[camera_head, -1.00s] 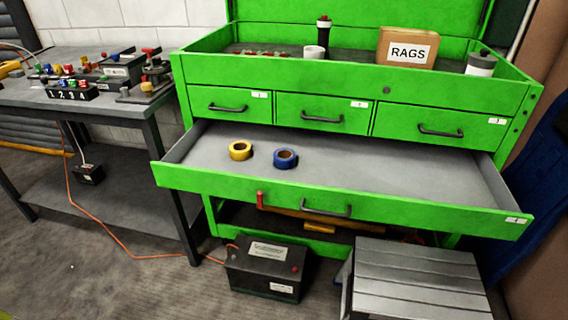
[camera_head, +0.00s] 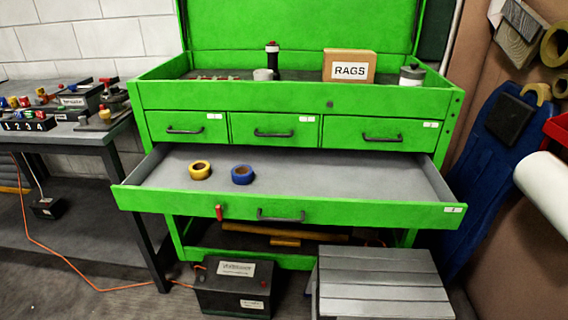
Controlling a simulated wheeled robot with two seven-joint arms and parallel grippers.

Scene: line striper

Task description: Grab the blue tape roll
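The blue tape roll (camera_head: 242,174) lies flat in the wide open drawer (camera_head: 330,178) of the green tool chest. A yellow tape roll (camera_head: 200,170) lies just to its left, with a small gap between them. Both rolls sit in the left half of the grey drawer floor. Neither of my grippers shows in the head view.
Three shut drawers sit above the open one. The top tray holds a RAGS box (camera_head: 349,66) and a few bottles. A grey slatted step (camera_head: 382,282) and a black battery (camera_head: 236,286) stand on the floor in front. A workbench (camera_head: 68,138) stands at left.

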